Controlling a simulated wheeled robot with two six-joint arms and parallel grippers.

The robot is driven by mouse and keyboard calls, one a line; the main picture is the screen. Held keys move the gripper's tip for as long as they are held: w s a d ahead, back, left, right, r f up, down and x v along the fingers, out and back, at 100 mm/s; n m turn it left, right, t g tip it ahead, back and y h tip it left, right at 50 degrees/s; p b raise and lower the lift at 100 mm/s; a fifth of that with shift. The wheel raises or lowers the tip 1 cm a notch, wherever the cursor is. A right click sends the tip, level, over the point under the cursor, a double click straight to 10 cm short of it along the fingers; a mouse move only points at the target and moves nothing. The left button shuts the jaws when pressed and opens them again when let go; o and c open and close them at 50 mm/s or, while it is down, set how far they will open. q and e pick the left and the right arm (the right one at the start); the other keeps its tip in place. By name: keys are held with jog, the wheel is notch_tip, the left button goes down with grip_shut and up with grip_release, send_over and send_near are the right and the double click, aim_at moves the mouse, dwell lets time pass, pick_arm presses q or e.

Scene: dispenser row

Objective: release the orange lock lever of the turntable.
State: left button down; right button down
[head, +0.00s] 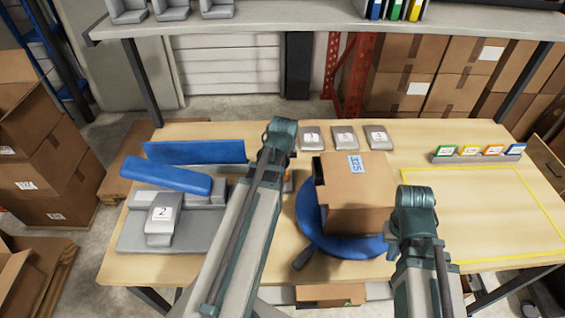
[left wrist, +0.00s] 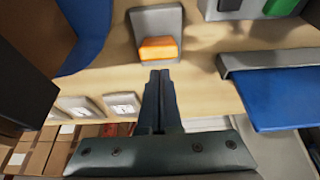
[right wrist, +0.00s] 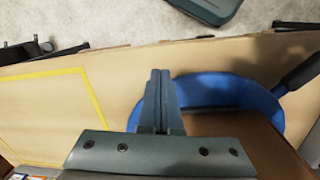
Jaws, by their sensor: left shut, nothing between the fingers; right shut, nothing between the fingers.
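The orange lock lever (left wrist: 158,49) sits on a small grey base (left wrist: 156,20) on the table, in the left wrist view. My left gripper (left wrist: 160,73) is shut and empty, its tips close to the lever's near edge; contact cannot be told. In the head view my left arm mostly hides the lever. The blue round turntable (head: 345,243) carries a brown box (head: 357,200) with a blue label and has a dark handle (head: 303,259) at its front left. My right gripper (right wrist: 160,73) is shut and empty beside the turntable's blue rim (right wrist: 215,90).
A grey device with a blue arm (head: 165,175) stands at the left. Several grey numbered blocks (head: 345,137) line the back. A row of coloured cards (head: 478,153) is at the back right. The yellow-outlined area (head: 500,210) is clear.

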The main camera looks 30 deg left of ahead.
pick_arm(q)
jog(key=shift+r+p, duration=0.3)
jog(key=shift+r, duration=0.2)
jog(key=shift+w+a+r, duration=0.2)
jog(key=shift+w+a, duration=0.1)
jog(key=shift+w, duration=0.2)
jog(key=p+v, duration=0.9)
jog(key=shift+s, duration=0.2)
jog(key=shift+d+r, duration=0.1)
